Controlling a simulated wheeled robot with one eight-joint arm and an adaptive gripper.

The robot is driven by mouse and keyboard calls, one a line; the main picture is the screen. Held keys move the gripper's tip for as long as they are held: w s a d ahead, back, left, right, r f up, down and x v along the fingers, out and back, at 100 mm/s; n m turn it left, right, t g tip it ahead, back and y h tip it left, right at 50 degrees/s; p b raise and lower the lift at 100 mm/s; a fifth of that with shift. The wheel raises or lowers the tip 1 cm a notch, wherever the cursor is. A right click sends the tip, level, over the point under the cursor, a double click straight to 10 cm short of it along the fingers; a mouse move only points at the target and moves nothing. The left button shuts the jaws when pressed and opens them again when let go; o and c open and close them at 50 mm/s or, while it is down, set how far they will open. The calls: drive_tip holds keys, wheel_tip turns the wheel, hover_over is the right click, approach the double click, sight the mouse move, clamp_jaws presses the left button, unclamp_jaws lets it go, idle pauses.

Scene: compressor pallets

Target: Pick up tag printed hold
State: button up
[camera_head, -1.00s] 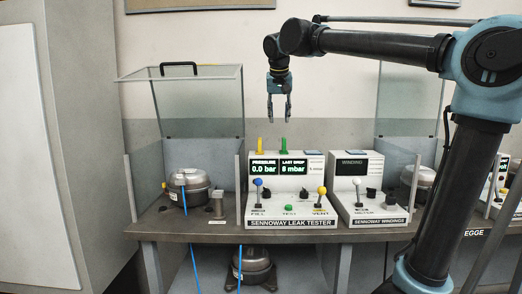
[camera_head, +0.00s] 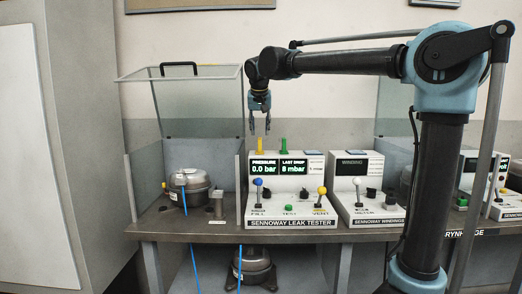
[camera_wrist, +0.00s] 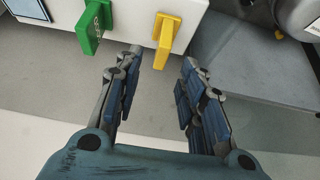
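Two tags stand upright on top of the leak tester (camera_head: 292,205): a yellow tag (camera_head: 260,146) on the left and a green tag (camera_head: 283,145) to its right. In the wrist view the yellow tag (camera_wrist: 165,38) lies ahead, between the lines of my fingers; the green tag (camera_wrist: 94,27) is left of it. The green tag bears lettering too small to read surely; no print is legible on the yellow one. My gripper (camera_head: 260,132) points down, open and empty, just above the yellow tag; its open fingers (camera_wrist: 160,60) also show in the wrist view.
A clear-walled enclosure with a raised lid (camera_head: 200,72) stands left of the tester, holding a compressor (camera_head: 189,190). A windings tester (camera_head: 361,190) stands to the right on the bench (camera_head: 180,228). Another compressor (camera_head: 254,268) sits below.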

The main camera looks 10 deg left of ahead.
sight(260, 138)
drive_tip(key=shift+x, duration=3.35)
clamp_jaws()
